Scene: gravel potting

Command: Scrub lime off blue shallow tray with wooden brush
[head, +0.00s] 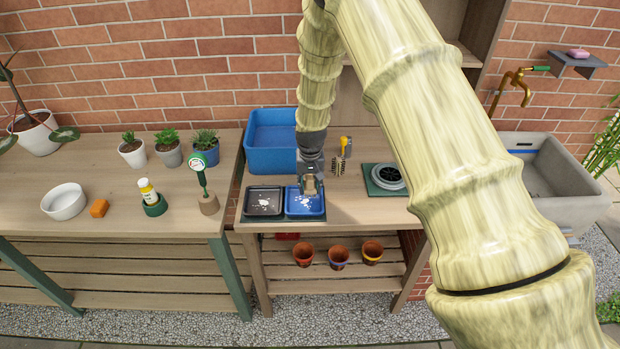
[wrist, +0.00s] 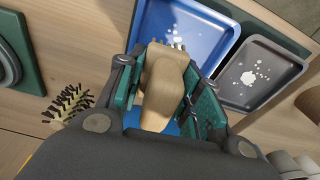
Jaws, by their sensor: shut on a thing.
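The blue shallow tray (head: 291,211) lies on the right-hand bench, beside a dark tray (head: 250,208). It also shows at the top of the wrist view (wrist: 222,25). My gripper (head: 311,186) is over the blue tray, shut on the wooden brush (wrist: 163,85). The brush's light wooden body is between the green finger pads, its head end over the blue tray. Small white marks, lime or bristle tips, show at that end; contact cannot be told. Pale lime spots show in the blue tray in the head view. The dark tray carries white spots too (wrist: 255,73).
A spiky brush (head: 338,168) stands behind and right of the trays. A deep blue bin (head: 270,155) is at the back. A round dark item on a green base (head: 384,179) sits right. A grey sink (head: 560,180) is far right. Several pots stand on the left bench.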

